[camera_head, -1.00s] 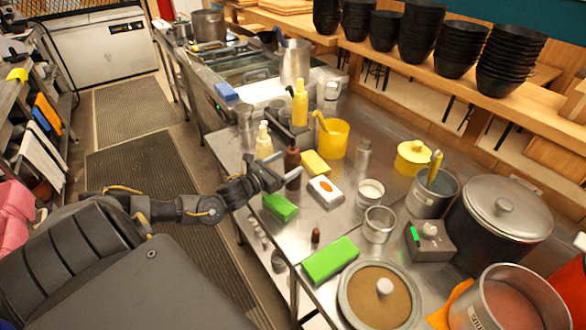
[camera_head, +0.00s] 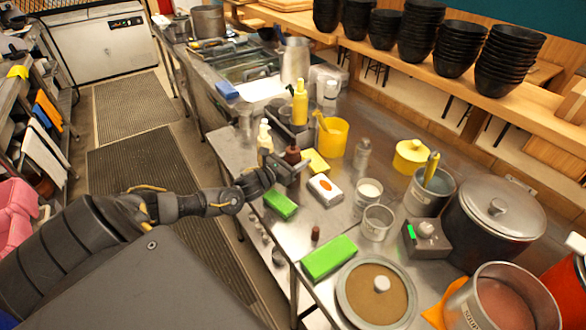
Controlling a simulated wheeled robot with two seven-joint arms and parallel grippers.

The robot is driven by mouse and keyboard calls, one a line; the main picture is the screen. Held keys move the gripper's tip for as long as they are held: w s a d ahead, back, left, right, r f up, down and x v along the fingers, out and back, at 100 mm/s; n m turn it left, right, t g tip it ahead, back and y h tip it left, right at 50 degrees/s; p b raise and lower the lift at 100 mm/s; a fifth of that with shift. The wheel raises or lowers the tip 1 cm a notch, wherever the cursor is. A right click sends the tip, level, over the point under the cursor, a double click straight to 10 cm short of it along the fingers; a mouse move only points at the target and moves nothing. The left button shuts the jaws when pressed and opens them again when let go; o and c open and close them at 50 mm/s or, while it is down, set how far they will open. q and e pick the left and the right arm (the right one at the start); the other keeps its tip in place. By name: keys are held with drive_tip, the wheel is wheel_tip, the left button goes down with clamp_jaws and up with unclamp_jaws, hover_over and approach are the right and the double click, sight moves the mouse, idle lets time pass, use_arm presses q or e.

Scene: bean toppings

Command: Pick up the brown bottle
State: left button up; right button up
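The brown bottle (camera_head: 292,154) stands upright on the steel counter, near its left edge. Its dark top shows, and much of its lower body is hidden by my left gripper (camera_head: 288,171). My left gripper reaches in from the left, with its fingers at the bottle's body, just below the top. The fingers overlap the bottle in this view. I cannot tell whether they are shut on it or only lie around it. My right gripper is not in view.
A cream bottle (camera_head: 265,137) and a yellow bottle (camera_head: 300,103) stand behind. A yellow sponge (camera_head: 316,162), a white-and-orange box (camera_head: 325,190) and a green block (camera_head: 281,204) lie close by. Steel pots (camera_head: 377,222) crowd the right side.

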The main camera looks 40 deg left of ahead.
sight(297, 151)
use_arm(q)
drive_tip(key=shift+c, duration=0.3)
drive_tip(key=shift+r, duration=0.15)
drive_tip(key=shift+r+b, duration=0.5)
drive_tip(key=shift+r, duration=0.1)
drive_tip(key=shift+r+b, duration=0.5)
drive_tip(key=shift+r, duration=0.25)
drive_tip(key=s+r, duration=0.1)
drive_tip(key=r, duration=0.1)
drive_tip(key=s+a+r+b, duration=0.1)
drive_tip(key=s+r, duration=0.3)
drive_tip(key=shift+s+a, duration=0.1)
drive_tip(key=shift+a, duration=0.15)
drive_tip(key=s+a+r, duration=0.2)
drive_tip(key=s+r, duration=0.1)
drive_tip(key=s, duration=0.4)
drive_tip(key=shift+r+b, duration=0.3)
drive_tip(key=shift+s+a+r, duration=0.15)
drive_tip(key=shift+s+r, duration=0.1)
drive_tip(key=shift+s, duration=0.4)
drive_tip(key=shift+o, duration=0.3)
